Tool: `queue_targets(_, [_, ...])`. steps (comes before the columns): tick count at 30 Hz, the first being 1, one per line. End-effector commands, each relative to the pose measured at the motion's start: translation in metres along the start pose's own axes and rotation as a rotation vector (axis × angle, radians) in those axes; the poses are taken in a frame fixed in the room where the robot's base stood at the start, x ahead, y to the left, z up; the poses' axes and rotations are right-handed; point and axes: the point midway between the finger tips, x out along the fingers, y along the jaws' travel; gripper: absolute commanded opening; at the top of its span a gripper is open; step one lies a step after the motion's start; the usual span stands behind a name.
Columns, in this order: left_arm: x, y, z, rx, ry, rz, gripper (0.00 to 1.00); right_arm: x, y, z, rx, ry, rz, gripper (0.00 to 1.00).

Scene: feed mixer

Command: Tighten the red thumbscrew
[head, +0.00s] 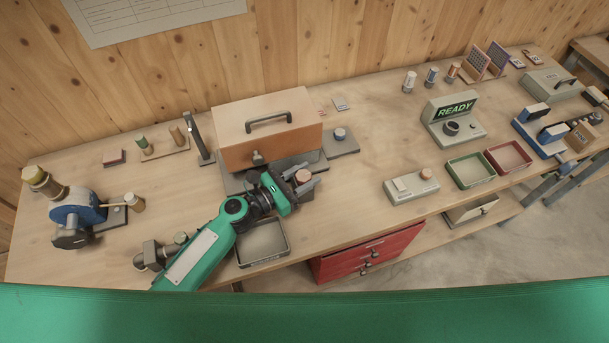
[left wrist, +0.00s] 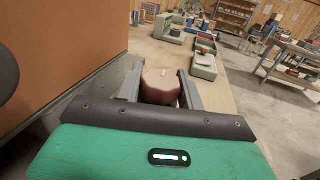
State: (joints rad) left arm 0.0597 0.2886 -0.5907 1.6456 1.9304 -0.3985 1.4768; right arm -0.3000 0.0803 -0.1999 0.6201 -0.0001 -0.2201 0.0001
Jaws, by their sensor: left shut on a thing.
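The red thumbscrew (left wrist: 160,88) is a dull red, faceted knob with a small pale mark on top. In the head view it shows as a reddish round top (head: 303,176) at the front right of the orange-brown box with a black handle (head: 268,140). My left gripper (head: 304,181) is shut on the thumbscrew, with one finger on each side of it. The fingers also show in the left wrist view (left wrist: 160,90). The lower part of the thumbscrew is hidden by my gripper. My right gripper is not in view.
A grey plate with a blue-topped knob (head: 340,134) stands right of the box. A blue machine (head: 78,212) is at the left, and the READY display (head: 456,112) at the right.

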Motion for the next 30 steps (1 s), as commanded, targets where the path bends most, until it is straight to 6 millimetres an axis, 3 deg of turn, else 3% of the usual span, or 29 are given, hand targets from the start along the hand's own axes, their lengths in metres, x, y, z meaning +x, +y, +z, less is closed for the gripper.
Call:
queue_targets(14, [0.000,0.000,0.000,0.000,0.001,-0.015,0.16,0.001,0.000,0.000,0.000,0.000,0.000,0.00])
queue_targets(15, [0.000,0.000,0.000,0.000,0.001,-0.014,0.44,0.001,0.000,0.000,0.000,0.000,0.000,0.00])
queue_targets(18, [0.000,0.000,0.000,0.000,0.001,-0.014,0.60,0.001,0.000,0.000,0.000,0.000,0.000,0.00])
queue_targets(26, [0.000,0.000,0.001,0.001,0.000,-0.014,0.60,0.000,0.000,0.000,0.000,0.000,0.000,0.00])
queue_targets(30, [0.000,0.001,0.011,0.005,-0.001,-0.015,0.60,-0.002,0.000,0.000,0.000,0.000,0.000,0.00])
